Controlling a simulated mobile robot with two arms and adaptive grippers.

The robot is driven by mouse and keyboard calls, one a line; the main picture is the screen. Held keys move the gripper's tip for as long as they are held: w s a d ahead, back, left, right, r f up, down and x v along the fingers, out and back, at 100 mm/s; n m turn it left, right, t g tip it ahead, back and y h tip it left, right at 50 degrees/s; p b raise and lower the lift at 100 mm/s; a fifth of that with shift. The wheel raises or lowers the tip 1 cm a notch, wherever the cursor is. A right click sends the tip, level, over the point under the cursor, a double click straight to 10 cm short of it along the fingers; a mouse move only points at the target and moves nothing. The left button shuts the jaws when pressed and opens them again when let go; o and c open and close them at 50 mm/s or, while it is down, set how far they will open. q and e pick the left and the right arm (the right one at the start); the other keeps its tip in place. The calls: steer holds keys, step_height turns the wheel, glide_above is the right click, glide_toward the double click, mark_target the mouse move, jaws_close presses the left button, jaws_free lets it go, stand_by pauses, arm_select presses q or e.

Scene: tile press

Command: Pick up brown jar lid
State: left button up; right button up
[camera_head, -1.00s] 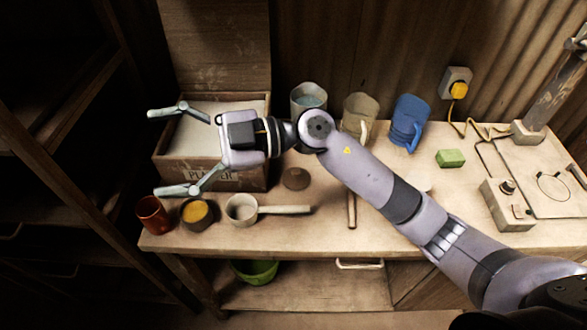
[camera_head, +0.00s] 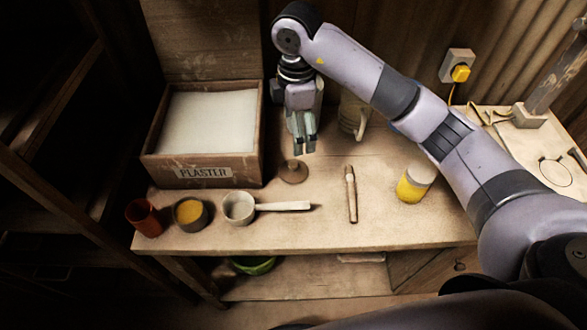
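The brown jar lid (camera_head: 293,173) lies on the bench, a small round disc with a knob on top, right of the plaster box. My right gripper (camera_head: 304,150) points down just above and behind the lid, and its fingertips look apart from it. Its two fingers show close side by side from this angle, so I cannot tell whether they are open or shut. Nothing shows held between them. My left gripper is not in view.
The plaster box (camera_head: 203,172) stands left of the gripper. In front are a red cup (camera_head: 144,218), a dark pot (camera_head: 190,214), a white ladle (camera_head: 239,208), a wooden tool (camera_head: 351,195) and a yellow-white jar (camera_head: 413,184). A beige mug (camera_head: 354,115) is behind, partly hidden.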

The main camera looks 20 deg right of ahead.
mark_target(297, 165)
step_height(297, 165, down, 7)
steer(key=shift+f+p, duration=0.1)
steer(key=shift+p, duration=0.7)
steer(key=f, duration=0.1)
steer(key=f+p, duration=0.1)
steer(key=f, duration=0.1)
steer(key=f+p, duration=0.1)
steer(key=shift+s+d+f, duration=0.1)
steer(key=shift+s+f, duration=0.15)
steer(key=shift+f, duration=0.5)
steer(key=c, duration=1.2)
